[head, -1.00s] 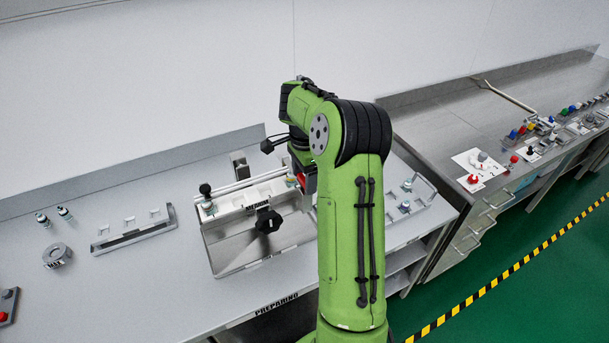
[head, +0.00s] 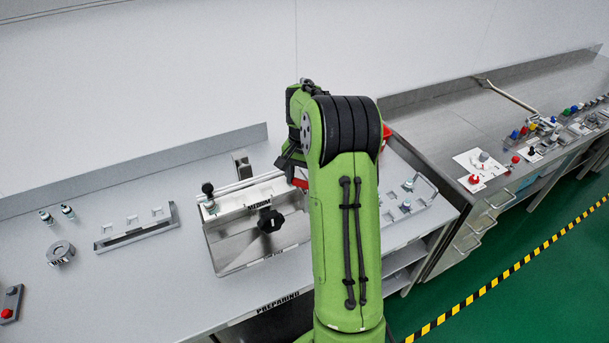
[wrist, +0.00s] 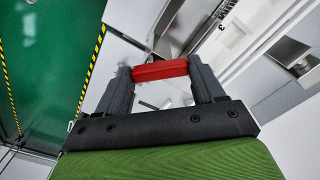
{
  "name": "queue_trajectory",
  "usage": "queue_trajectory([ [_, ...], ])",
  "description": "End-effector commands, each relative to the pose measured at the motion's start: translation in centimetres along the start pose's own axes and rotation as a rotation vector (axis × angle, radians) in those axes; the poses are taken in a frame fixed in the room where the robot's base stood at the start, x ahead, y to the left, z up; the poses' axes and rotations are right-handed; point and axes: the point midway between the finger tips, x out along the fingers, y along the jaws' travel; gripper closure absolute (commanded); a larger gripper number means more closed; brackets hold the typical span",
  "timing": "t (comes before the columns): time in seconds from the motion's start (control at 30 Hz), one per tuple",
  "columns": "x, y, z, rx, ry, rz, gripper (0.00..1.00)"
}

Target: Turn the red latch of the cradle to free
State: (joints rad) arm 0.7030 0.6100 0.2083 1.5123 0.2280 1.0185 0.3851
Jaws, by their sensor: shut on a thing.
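In the wrist view my gripper (wrist: 160,70) has its two dark fingers on either end of a red bar, the red latch (wrist: 162,71), and is shut on it. In the head view my green arm hides the fingertips, and the held latch cannot be made out for sure. A small red piece (head: 387,131) shows just right of my arm's upper joint; I cannot tell whether it is the latch. I cannot tell which fixture is the cradle, or how far the latch is turned.
A metal tray fixture labelled MEDIUM (head: 233,255) with a black knob (head: 270,221) stands left of my arm. A black ball-topped lever (head: 208,189) is at its left end. Another fixture (head: 425,190) is on the right.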

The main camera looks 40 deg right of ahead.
Motion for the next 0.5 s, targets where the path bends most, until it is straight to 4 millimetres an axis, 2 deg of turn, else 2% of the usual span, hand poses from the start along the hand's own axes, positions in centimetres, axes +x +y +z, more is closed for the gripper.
queue_trajectory([
  [0.5,-0.12,0.1,0.53,-0.484,0.003,-0.001,0.62],
])
